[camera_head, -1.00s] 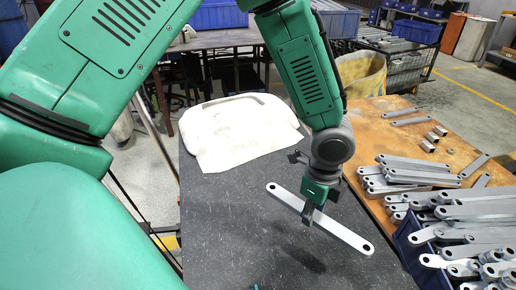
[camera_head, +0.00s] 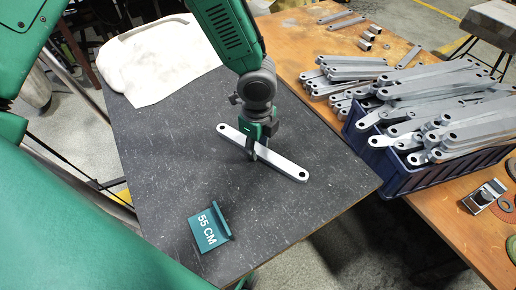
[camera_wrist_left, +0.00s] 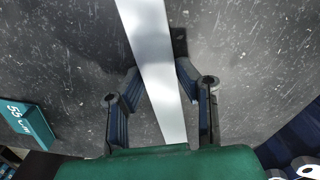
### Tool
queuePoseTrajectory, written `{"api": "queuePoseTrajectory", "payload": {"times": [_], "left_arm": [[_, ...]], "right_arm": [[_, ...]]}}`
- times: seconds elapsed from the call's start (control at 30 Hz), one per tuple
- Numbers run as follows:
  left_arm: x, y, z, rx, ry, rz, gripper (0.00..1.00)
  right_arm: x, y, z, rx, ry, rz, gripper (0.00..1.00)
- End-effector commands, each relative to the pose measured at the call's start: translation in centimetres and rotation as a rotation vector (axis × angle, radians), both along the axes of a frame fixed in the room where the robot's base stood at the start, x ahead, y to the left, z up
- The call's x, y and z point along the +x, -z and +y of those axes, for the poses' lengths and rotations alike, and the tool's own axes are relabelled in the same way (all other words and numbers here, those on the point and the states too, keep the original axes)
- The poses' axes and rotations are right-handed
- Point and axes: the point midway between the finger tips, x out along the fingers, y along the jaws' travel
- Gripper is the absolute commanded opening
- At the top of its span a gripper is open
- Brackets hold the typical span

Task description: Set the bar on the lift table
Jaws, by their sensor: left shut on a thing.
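The bar (camera_head: 284,165) is a flat grey metal strip with a hole near each end. It lies level over the middle of the dark speckled lift table (camera_head: 165,135). My left gripper (camera_head: 252,150) points down and is shut on the bar near its middle. In the left wrist view the bar (camera_wrist_left: 148,40) runs between the two fingers (camera_wrist_left: 158,78), with the dark tabletop close behind it. I cannot tell whether its underside touches the table. My right gripper is not in view.
A teal "55 CM" sign (camera_head: 208,228) stands on the table's near part. A white cloth-like cover (camera_head: 160,62) lies at the far left. To the right, a blue crate (camera_head: 412,180) full of similar bars stands on a brown workbench (camera_head: 440,215). Tabletop around the bar is clear.

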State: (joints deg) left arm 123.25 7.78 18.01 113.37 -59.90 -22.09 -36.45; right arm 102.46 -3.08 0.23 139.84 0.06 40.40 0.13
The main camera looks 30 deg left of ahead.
Motion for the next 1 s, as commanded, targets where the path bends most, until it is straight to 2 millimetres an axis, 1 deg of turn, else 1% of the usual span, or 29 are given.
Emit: {"api": "queuePoseTrajectory", "payload": {"times": [0.13, 0.17, 0.2, 0.5, 0.6, 0.67, 0.77, 0.9, 1.0], "left_arm": [[0.0, -0.2, 0.1, 0.002, -0.002, -0.001, 0.0], [0.0, -0.2, 0.1, 0.002, -0.002, 0.0, 0.38], [0.0, -0.2, 0.0, 0.003, -0.002, 0.0, 0.49], [0.0, -0.4, -0.2, 0.007, -0.002, -0.001, 0.49], [0.1, -1.0, -0.1, 0.005, -0.002, -0.002, 0.49], [0.1, -1.8, 0.0, 0.005, -0.003, -0.003, 0.49], [0.1, -3.8, 0.0, 0.004, -0.003, -0.003, 0.49], [0.1, -7.0, 0.0, 0.003, -0.003, -0.002, 0.49], [0.1, -9.0, -0.1, 0.004, -0.003, -0.002, 0.49]], "right_arm": [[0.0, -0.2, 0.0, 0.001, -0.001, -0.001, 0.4], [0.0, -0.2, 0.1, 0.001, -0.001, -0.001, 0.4], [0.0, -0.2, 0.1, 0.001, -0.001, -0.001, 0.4], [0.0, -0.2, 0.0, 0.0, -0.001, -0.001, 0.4], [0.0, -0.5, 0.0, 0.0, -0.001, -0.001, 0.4], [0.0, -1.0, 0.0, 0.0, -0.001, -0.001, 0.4], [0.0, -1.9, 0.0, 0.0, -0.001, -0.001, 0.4], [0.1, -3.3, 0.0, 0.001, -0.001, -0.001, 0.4], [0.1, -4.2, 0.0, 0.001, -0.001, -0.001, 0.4]]}}
